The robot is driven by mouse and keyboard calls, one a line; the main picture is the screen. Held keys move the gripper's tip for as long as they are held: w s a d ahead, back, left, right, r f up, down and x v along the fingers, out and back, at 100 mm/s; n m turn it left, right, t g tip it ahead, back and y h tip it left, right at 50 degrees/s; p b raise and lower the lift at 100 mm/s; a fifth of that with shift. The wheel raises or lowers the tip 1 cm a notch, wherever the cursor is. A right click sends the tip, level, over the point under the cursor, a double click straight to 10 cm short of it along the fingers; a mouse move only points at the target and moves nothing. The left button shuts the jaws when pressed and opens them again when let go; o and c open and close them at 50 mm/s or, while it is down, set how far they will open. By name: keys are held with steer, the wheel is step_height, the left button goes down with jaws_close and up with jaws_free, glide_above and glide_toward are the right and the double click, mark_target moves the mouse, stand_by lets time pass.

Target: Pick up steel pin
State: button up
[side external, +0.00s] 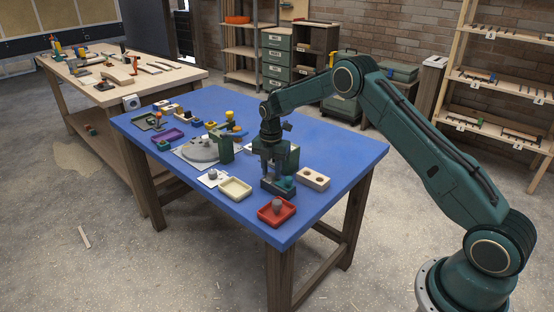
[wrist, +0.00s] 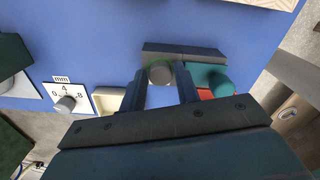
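A round grey pin top, which looks like the steel pin (wrist: 160,73), shows in the wrist view between my fingers, at the near edge of a dark block (wrist: 183,53). My gripper (wrist: 161,80) has its fingers apart, one on each side of the pin, with a narrow gap showing at each side. In the side view my gripper (side external: 272,178) points down over the dark block (side external: 277,188) near the table's front edge. The pin cannot be made out there, behind the fingers. A teal knob (wrist: 212,79) stands right beside the fingers.
A red tray (side external: 264,217) with a grey knob and a cream tray (side external: 234,188) lie in front on the blue table (side external: 345,157). A dial card (wrist: 66,97) lies left. The table's right side is clear.

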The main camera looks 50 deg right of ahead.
mark_target(272, 173)
steer(key=shift+f, duration=0.25)
steer(key=shift+c, duration=0.2)
jaws_close()
steer(key=shift+r, duration=0.15)
step_height(272, 173, up, 20)
stand_by(0.7)
stand_by(0.5)
